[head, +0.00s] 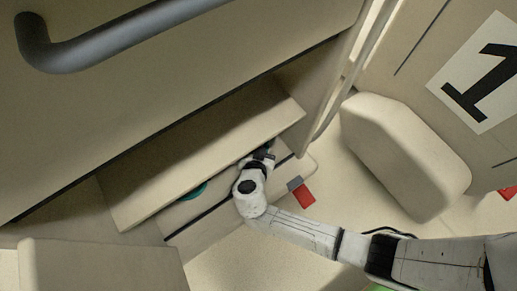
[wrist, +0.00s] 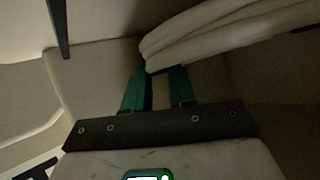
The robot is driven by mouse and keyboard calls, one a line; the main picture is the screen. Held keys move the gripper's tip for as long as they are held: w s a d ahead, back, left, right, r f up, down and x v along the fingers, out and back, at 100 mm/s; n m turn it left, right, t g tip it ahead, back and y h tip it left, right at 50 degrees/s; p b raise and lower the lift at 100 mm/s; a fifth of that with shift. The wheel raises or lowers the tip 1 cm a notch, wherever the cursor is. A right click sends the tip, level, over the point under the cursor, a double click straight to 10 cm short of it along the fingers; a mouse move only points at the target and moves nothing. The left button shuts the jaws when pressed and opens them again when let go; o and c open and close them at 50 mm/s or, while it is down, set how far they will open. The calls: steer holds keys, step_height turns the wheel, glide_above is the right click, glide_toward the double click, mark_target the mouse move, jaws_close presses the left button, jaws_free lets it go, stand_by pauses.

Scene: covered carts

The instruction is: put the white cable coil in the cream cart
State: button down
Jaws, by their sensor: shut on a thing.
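The white cable coil (wrist: 215,38) shows in the wrist view as thick pale strands at the top right, its left end at the fingertips. My gripper (wrist: 155,78), with green fingers, is shut on that end. Pale walls surround the gripper in the wrist view. I cannot tell whether the coil rests on anything.
A large cream panel (head: 190,65) with a dark bar handle (head: 105,42) overhangs the upper left. A cream rounded block (head: 405,155) and a panel marked 1 (head: 480,75) stand at the right. A red tag (head: 303,195) sits near my wrist. Pale floor (head: 320,260) is below my arm.

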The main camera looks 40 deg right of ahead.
steer(key=shift+w+f, duration=0.25)
steer(key=shift+f, duration=0.05)
steer(key=f+b, duration=0.2)
steer(key=f, duration=0.1)
steer(key=shift+w+f, duration=0.2)
steer(key=c, duration=0.9)
jaws_free()
steer(key=shift+c, duration=0.2)
